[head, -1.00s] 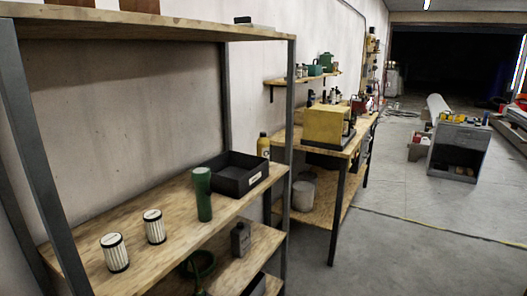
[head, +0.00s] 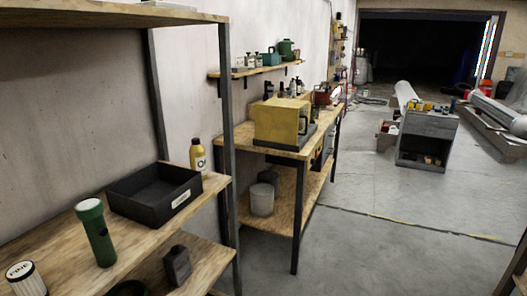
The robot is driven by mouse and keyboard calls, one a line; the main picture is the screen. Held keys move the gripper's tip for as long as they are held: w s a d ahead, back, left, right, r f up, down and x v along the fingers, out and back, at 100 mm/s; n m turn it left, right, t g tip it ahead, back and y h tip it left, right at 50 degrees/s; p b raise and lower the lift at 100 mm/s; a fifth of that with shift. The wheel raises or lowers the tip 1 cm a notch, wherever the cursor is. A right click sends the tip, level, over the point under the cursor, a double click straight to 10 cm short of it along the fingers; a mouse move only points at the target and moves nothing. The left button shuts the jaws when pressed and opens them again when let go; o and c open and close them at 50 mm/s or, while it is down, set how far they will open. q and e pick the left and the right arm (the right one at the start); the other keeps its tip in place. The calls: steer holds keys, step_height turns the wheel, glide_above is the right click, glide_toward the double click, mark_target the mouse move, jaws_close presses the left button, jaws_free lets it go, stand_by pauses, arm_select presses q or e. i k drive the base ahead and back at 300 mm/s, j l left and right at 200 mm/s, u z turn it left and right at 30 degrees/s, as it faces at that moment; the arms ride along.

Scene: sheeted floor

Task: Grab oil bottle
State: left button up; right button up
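A yellow bottle with a dark cap and a white label reading "Oil" (head: 198,157) stands upright in the head view. It is at the right end of the wooden shelf, just behind the black open bin, which hides part of its base. Neither of my grippers is in view.
The black bin (head: 165,209) and a green flashlight (head: 97,234) stand on the shelf (head: 140,232); a white can (head: 25,279) is at lower left. A metal post (head: 226,130) rises at the shelf's right end. A workbench (head: 291,150) stands beyond. Floor (head: 385,240) at right is clear.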

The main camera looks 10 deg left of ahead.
mark_target(197, 153)
steer(key=i+l+z, duration=0.1)
steer(key=i, duration=0.7)
steer(key=i+l+z, duration=0.15)
steer(key=i, duration=0.7)
steer(key=l, duration=0.1)
